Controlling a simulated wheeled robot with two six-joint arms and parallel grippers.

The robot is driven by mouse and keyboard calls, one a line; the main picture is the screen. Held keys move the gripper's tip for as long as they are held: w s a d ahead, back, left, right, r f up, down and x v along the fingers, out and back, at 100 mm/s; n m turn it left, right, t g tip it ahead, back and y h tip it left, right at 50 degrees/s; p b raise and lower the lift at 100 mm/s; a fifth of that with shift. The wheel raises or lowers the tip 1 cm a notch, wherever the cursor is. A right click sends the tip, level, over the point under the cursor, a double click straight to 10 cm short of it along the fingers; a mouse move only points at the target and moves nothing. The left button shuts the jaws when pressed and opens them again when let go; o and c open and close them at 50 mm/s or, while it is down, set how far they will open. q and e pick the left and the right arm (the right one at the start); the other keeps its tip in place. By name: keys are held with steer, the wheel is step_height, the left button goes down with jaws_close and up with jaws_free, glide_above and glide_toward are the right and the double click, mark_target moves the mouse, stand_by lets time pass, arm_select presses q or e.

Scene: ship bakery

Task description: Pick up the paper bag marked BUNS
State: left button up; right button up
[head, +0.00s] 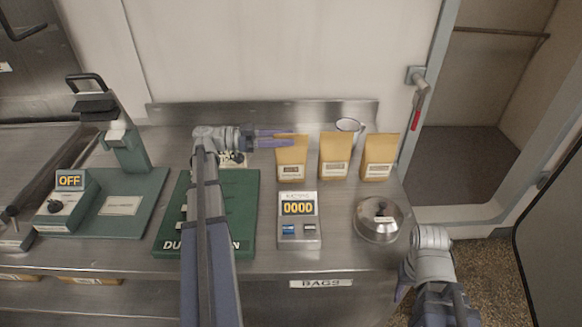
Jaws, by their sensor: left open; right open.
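Three tan paper bags stand upright in a row at the back of the steel counter: a left bag (291,160), a middle bag (334,156) and a right bag (379,158). Each has a small label that is too small to read, so I cannot tell which is marked BUNS. My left gripper (284,138) is open and points right, its fingers at the top of the left bag. I cannot tell whether they touch or straddle it. My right gripper (401,288) is open, low at the counter's front right corner, away from the bags.
A grey scale reading 0000 (298,232) stands in front of the bags, with a round metal tin (379,222) to its right. A white cup (348,125) is behind the bags. A green board (242,205) lies under my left arm. A green machine (120,205) showing OFF stands left.

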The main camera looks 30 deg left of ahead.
mark_target(302, 135)
arm_select(q)
steer(key=shift+x, duration=2.6)
jaws_close()
